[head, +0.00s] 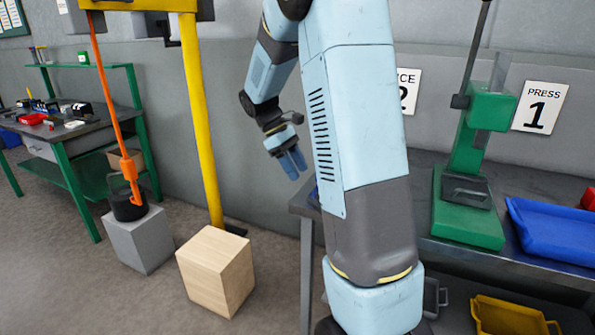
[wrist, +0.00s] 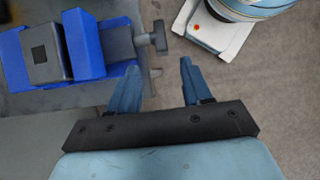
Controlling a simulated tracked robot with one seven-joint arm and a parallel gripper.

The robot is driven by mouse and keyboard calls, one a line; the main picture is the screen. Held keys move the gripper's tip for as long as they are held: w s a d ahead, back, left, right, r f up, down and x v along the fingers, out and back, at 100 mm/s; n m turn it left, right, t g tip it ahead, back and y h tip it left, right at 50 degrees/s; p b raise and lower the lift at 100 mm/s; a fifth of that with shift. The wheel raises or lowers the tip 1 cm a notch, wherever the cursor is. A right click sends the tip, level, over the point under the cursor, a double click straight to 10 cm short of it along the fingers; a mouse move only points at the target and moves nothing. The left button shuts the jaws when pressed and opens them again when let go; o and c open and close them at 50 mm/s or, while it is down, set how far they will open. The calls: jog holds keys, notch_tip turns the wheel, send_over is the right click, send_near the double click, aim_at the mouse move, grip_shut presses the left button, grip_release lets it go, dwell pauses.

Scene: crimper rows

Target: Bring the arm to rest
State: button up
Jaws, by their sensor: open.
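My gripper (head: 292,162) hangs in the head view left of my large arm link, with its blue fingers pointing down beside the left end of the grey bench (head: 432,190). In the wrist view my gripper (wrist: 158,85) shows its two blue fingers spread apart with nothing between them. Part of my arm is folded and hides the bench's left end in the head view.
A blue vise (wrist: 75,45) is close to the left finger in the wrist view. A green press (head: 470,175) and a blue tray (head: 555,232) stand on the bench. A wooden block (head: 217,272), a yellow post (head: 203,130) and a green-legged table (head: 75,165) are to the left.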

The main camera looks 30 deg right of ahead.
dwell(0.3)
jog(key=s+a+r+m+t+y, duration=0.1)
jog(key=s+a+r+m+t, duration=0.1)
jog(key=s, duration=0.5)
jog(key=s+a+r+m+t+y, duration=0.1)
jog(key=s+a+r+m+t, duration=0.2)
jog(key=s+a+r+t, duration=0.2)
jog(key=s+a+r+m+t+y, duration=0.1)
jog(key=s+a+r+m+t, duration=0.1)
jog(key=s, duration=0.9)
notch_tip(320, 180, up, 2)
jog(key=shift+s+a+r+m+t+y, duration=0.2)
jog(key=shift+a+m+t+y, duration=0.15)
jog(key=shift+a+t, duration=0.5)
